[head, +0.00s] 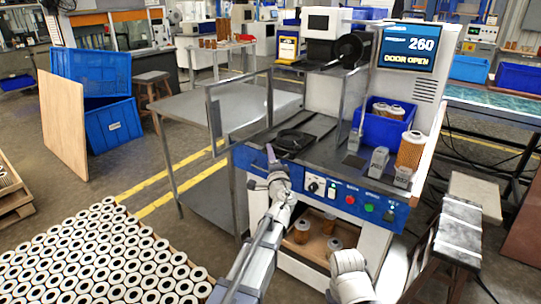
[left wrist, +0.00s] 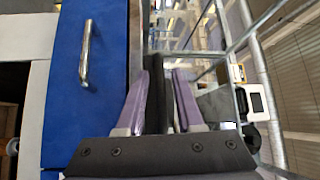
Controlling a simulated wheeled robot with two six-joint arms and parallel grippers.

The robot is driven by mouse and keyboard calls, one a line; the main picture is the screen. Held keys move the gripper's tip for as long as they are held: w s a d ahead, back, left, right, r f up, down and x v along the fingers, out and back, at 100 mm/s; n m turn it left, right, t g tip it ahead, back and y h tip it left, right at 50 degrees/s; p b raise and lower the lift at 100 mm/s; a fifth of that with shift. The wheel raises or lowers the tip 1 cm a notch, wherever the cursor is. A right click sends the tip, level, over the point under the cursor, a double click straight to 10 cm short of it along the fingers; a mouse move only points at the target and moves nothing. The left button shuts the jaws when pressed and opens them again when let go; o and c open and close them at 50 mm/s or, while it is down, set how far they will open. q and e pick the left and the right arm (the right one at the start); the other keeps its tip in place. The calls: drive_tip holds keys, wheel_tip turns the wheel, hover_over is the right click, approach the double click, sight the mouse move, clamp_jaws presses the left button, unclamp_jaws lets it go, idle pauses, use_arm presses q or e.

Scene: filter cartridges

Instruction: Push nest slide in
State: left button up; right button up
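The nest slide, with a dark round nest (head: 294,140), sits at the left of the machine's grey deck. Its exact reach along the dark rails is hard to tell. My left gripper (head: 272,155) is at the front edge of the machine, just in front of the nest. In the left wrist view its two purple fingers (left wrist: 162,85) stand apart with a gap, and a dark strip shows behind the gap. I cannot tell whether they touch anything. A silver bar handle (left wrist: 87,52) stands on the blue front panel (left wrist: 62,100). My right gripper is out of view.
The machine's screen (head: 408,46) reads "260 DOOR OPEN". A framed clear door (head: 238,105) stands left of the nest. A blue bin (head: 384,126) with cartridges and a tan cartridge (head: 410,150) are on the deck's right. Many cartridges (head: 95,260) fill the lower left.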

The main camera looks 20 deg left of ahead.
use_arm(q)
clamp_jaws()
idle(1.1)
